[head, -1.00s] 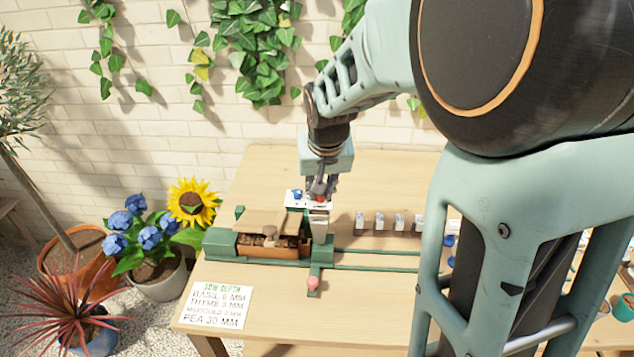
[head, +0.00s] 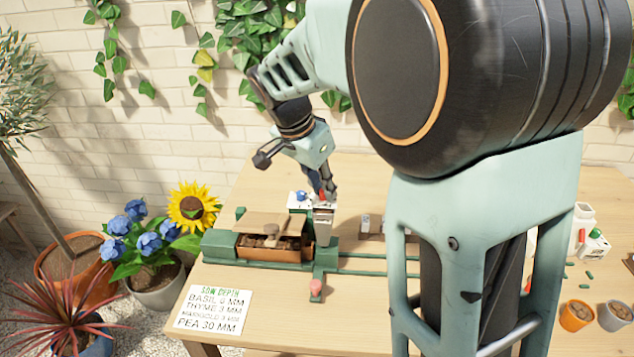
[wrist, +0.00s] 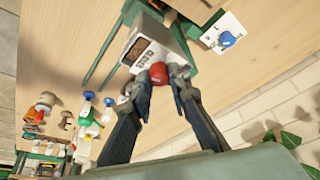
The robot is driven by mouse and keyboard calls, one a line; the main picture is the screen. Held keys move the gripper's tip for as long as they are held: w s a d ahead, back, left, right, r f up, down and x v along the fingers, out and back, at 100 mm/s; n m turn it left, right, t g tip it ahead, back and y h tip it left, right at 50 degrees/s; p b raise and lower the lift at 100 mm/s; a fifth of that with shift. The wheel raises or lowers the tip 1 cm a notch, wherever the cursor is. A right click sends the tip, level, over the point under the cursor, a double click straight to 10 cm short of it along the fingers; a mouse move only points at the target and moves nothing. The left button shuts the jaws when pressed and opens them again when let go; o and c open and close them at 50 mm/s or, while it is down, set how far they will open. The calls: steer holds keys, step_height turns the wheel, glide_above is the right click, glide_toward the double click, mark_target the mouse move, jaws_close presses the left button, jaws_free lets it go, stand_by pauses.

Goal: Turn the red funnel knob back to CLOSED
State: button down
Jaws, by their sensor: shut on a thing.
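The red funnel knob (wrist: 159,73) sits on the white and grey funnel housing (wrist: 148,47) in the wrist view. My gripper (wrist: 164,77) has its dark fingers on both sides of the knob and is shut on it. In the head view the funnel housing (head: 324,214) stands on the green rail at the end of a planter tray, and my gripper (head: 325,190) reaches it from above, tilted. The fingers partly hide the knob. I cannot read any OPEN or CLOSED marking or tell the knob's setting.
A white plate with a blue knob (wrist: 227,39) is beside the housing. A wooden board (head: 265,223) lies over a brown planter (head: 272,254). A sowing-depth sign (head: 214,311) is at front left. Pots (head: 577,314) and bottles stand at right. Bare table lies in front.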

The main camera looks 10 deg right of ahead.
steer(key=shift+a+m+g, duration=0.1)
steer(key=shift+m+g, duration=0.2)
steer(key=shift+m, duration=0.3)
steer(key=c, duration=1.8)
jaws_free()
steer(key=shift+r, duration=0.1)
steer(key=v, duration=1.1)
steer(key=shift+a+r, duration=0.3)
